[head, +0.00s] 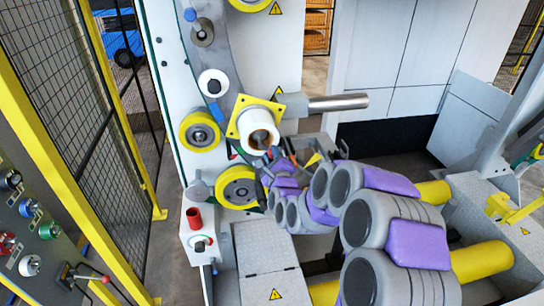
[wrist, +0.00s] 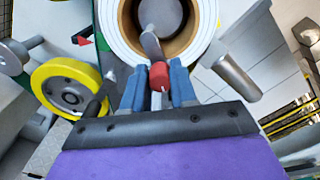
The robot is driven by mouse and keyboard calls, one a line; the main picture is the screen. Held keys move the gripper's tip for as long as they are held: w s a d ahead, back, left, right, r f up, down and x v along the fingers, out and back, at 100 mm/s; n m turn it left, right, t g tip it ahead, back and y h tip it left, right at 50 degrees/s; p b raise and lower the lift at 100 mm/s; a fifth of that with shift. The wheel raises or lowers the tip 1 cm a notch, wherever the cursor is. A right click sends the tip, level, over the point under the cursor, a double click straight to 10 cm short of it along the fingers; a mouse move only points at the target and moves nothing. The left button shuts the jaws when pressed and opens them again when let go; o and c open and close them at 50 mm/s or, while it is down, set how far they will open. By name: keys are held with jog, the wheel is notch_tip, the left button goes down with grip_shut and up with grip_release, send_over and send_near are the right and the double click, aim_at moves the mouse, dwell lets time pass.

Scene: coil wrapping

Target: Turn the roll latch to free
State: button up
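The white roll (head: 256,119) sits on a yellow square plate on the machine face. In the wrist view the roll (wrist: 125,30) fills the top, with its brown core around a grey hub. The roll latch (wrist: 152,45) is a grey lever across the hub, pointing down to a red tip (wrist: 159,75). My gripper (wrist: 158,78) has its two blue fingers on either side of the red tip. A narrow gap shows at the left finger; contact on the right is unclear. In the head view my gripper (head: 274,152) is just below the roll, and the latch is hard to make out.
A metal bar (head: 338,103) sticks out right of the roll. Yellow wheels (head: 200,132) and (head: 238,187) sit left and below. A mesh fence (head: 100,130) and control panel (head: 35,235) are at left.

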jog(key=shift+f, duration=0.1)
grip_shut()
jog(key=shift+n+b, duration=0.45)
jog(key=shift+n, duration=0.15)
jog(key=shift+d+r+n+b, duration=0.2)
jog(key=shift+r+n+b, duration=0.3)
jog(key=shift+n+b, duration=0.5)
jog(key=n, duration=0.1)
jog(key=r+n, duration=0.1)
jog(key=n, duration=0.1)
jog(key=shift+b, duration=0.35)
jog(key=n, duration=0.2)
jog(key=r+n, duration=0.1)
jog(key=n, duration=0.1)
jog(key=r+n+b, duration=0.1)
jog(key=n, duration=0.1)
jog(key=shift+a+n, duration=0.15)
jog(key=shift+n, duration=0.15)
jog(key=shift+s+a+r+n+b, duration=0.1)
jog(key=shift+a+r+n+b, duration=0.3)
jog(key=shift+n, duration=1.45)
jog(key=shift+s+a+n+b, duration=0.15)
jog(key=shift+a+n, duration=0.4)
jog(key=shift+n, duration=1.35)
jog(key=shift+s+a+r+n+b, duration=0.1)
jog(key=shift+a+r+n+b, duration=0.3)
jog(key=shift+n, duration=1.45)
jog(key=shift+a+f, duration=0.15)
jog(key=shift+f, duration=0.15)
